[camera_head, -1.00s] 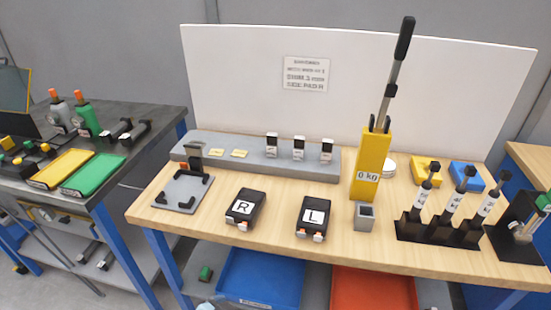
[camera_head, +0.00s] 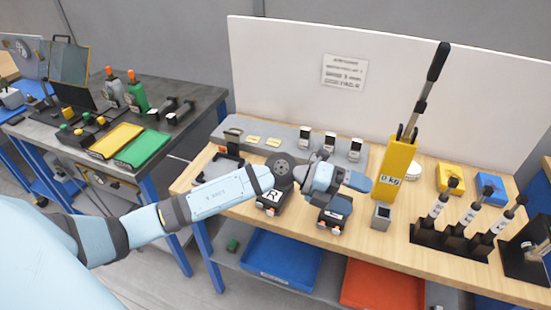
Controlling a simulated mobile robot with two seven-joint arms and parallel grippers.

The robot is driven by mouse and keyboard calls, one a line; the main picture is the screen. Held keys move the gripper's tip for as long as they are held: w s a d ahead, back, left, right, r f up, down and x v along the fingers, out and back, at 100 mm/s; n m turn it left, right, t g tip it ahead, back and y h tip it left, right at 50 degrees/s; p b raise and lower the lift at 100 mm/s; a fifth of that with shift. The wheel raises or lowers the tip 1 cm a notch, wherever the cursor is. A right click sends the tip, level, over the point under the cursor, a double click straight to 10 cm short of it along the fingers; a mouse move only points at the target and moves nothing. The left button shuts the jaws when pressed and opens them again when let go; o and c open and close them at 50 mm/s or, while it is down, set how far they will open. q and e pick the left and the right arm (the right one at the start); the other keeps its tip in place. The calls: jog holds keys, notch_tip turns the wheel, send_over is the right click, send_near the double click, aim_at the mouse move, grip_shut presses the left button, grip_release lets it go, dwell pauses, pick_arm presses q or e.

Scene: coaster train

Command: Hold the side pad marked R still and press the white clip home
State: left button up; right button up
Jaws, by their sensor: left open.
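The black side pad marked R (camera_head: 270,208) lies on the wooden bench, partly behind my left forearm. Its white label still shows, and small light and orange parts sit at its front edge. I cannot tell whether one of them is the white clip. The pad marked L (camera_head: 333,221) lies to its right, and my gripper covers its upper part from this angle. My left gripper (camera_head: 358,182) is open and appears above the bench, pointing right past the R pad. Nothing shows between its fingers. My right gripper is out of view.
A grey ledge (camera_head: 283,153) with several small black-and-white parts runs behind the pads. A yellow holder (camera_head: 394,168) with a tall lever, a grey cup (camera_head: 381,216) and a black rack (camera_head: 450,244) stand to the right. Blue (camera_head: 270,258) and red (camera_head: 385,285) bins sit below.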

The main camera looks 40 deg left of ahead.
pick_arm(q)
jog(key=w+a+f+m+g+y, duration=0.2)
jog(key=w+a+f+g+y, duration=0.1)
jog(key=a+f+y, duration=0.4)
jog(key=r+n+g+y, duration=0.1)
jog(key=n+g+y, duration=0.1)
jog(key=y, duration=0.6)
send_over(275, 194)
jog(key=w, duration=0.1)
jog(key=f, duration=0.4)
jog(key=f+p, duration=0.1)
jog(key=f, duration=0.4)
jog(key=f+p, duration=0.1)
jog(key=f, duration=0.3)
jog(key=shift+w+a+f, duration=0.15)
jog(key=shift+a, duration=0.2)
jog(key=c, duration=0.9)
